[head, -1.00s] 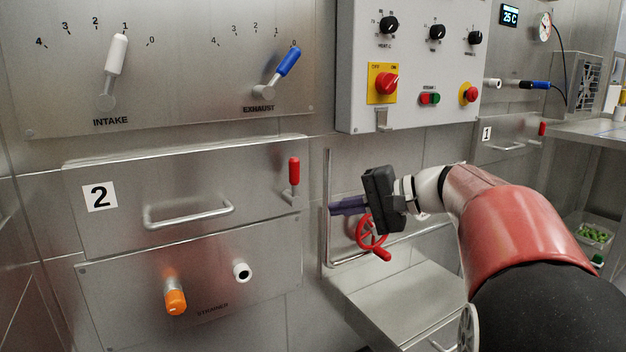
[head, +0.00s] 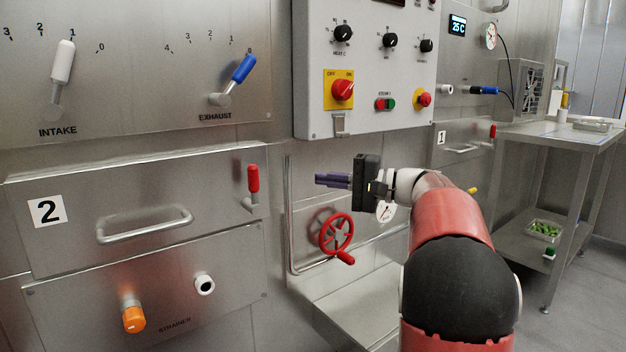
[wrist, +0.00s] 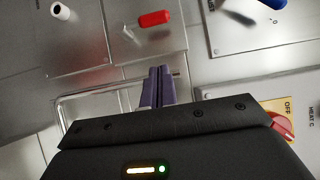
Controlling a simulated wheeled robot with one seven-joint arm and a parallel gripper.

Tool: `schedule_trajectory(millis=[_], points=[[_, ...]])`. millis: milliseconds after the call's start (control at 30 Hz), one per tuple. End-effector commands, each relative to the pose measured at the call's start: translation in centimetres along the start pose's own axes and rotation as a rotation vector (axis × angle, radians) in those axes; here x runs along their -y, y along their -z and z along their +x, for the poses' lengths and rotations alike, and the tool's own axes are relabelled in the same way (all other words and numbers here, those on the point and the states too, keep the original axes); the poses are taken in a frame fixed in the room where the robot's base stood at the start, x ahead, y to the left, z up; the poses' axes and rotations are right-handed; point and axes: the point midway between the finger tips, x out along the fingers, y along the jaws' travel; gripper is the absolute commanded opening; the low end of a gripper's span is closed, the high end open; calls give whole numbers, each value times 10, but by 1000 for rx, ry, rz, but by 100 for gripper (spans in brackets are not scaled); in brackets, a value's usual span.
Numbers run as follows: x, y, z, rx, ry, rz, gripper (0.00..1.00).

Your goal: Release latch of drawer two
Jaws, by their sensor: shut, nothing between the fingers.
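Drawer two (head: 85,235) is a steel front with a "2" label (head: 46,211) and a bar handle (head: 146,226). Its red latch lever (head: 253,180) stands upright at the drawer's right end. The red lever also shows in the wrist view (wrist: 154,18), near the top centre. My gripper (head: 322,180) is to the right of the lever, apart from it, with its purple fingers pointing left. In the wrist view my gripper (wrist: 158,72) has its fingers together and nothing between them.
A red handwheel (head: 337,234) is below my gripper, beside a thin vertical pipe (head: 290,215). The control box (head: 365,70) with knobs is above. An orange knob (head: 133,318) and a black-and-white port (head: 204,284) are on the strainer panel. Drawer one (head: 462,147) is farther right.

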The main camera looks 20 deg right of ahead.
Motion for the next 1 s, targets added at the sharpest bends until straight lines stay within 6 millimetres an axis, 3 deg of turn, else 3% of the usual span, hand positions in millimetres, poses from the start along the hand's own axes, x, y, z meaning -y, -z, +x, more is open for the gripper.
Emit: schedule_trajectory(millis=[400,633,1000], points=[[0,-3,88,4,0,0,0],[0,-25,106,2,0,0,0],[0,-29,110,0,0,0,0]])
